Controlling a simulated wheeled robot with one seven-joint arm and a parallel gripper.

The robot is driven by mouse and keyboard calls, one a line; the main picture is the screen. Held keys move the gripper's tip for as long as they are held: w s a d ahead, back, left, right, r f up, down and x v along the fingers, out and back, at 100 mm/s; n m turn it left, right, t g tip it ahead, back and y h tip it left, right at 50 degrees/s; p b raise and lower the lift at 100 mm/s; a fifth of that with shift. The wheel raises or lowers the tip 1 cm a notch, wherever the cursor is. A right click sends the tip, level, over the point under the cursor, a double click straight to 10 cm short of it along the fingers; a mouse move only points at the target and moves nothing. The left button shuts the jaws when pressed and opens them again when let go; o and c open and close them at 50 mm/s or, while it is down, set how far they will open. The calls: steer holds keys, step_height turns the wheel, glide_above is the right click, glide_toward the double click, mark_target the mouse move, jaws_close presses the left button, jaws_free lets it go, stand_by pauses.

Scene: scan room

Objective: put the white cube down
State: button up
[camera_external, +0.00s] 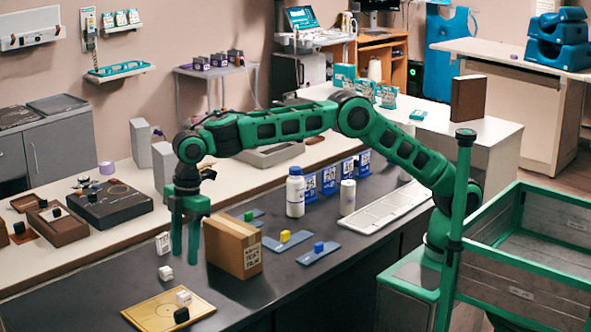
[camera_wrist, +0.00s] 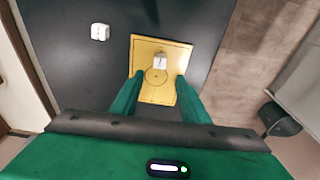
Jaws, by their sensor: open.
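A white cube (camera_external: 183,297) rests on the yellow square board (camera_external: 148,316) at the front of the dark counter, with a small black block (camera_external: 181,314) right by it. In the wrist view, the white cube (camera_wrist: 160,62) sits near the far middle of the yellow board (camera_wrist: 148,46), by a drawn circle. My gripper (camera_external: 185,260) points down above the counter, clear of the board. In the wrist view my gripper (camera_wrist: 157,79) has its fingers apart with nothing held between them. The black block cannot be made out there.
Two more white cubes (camera_external: 163,243) (camera_external: 165,273) stand on the counter behind the board; one cube (camera_wrist: 99,32) shows in the wrist view. A cardboard box (camera_external: 232,247) stands close right of my gripper. A white bottle (camera_external: 295,192) stands farther back. Dark counter left of the board is bare.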

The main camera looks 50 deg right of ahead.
steer(key=w+d+r+m+h, duration=0.1)
steer(key=w+d+r+m, duration=0.2)
steer(key=w+d, duration=0.6)
steer(key=w+d+r+m, duration=0.2)
steer(key=w+d+r, duration=0.3)
steer(key=d, duration=0.9)
steer(key=w+d+r+m+t, duration=0.1)
steer(key=d+m, duration=0.2)
steer(key=d, duration=1.1)
steer(key=w+d+r+m, duration=0.1)
steer(key=w+d+m, duration=0.15)
steer(key=d, duration=1.15)
steer(key=s+d+f+m, duration=0.15)
steer(key=s+d, duration=0.25)
steer(key=d, duration=0.4)
steer(key=s+d+m+h, duration=0.1)
steer(key=s+d+m, duration=0.2)
steer(key=s+d, duration=0.35)
steer(key=s+d+m, duration=0.3)
steer(key=d, duration=0.6)
steer(key=s+d+f+m, duration=0.3)
steer(key=s+d+f, duration=0.1)
steer(key=s, duration=0.7)
steer(key=s+d+f+m+g, duration=0.1)
steer(key=s+d+f+m, duration=0.2)
steer(key=s, duration=0.7)
steer(key=shift+s+d+f, duration=0.35)
steer(key=shift+s+d, duration=0.05)
steer(key=shift+d, duration=0.85)
steer(key=shift+o, duration=0.6)
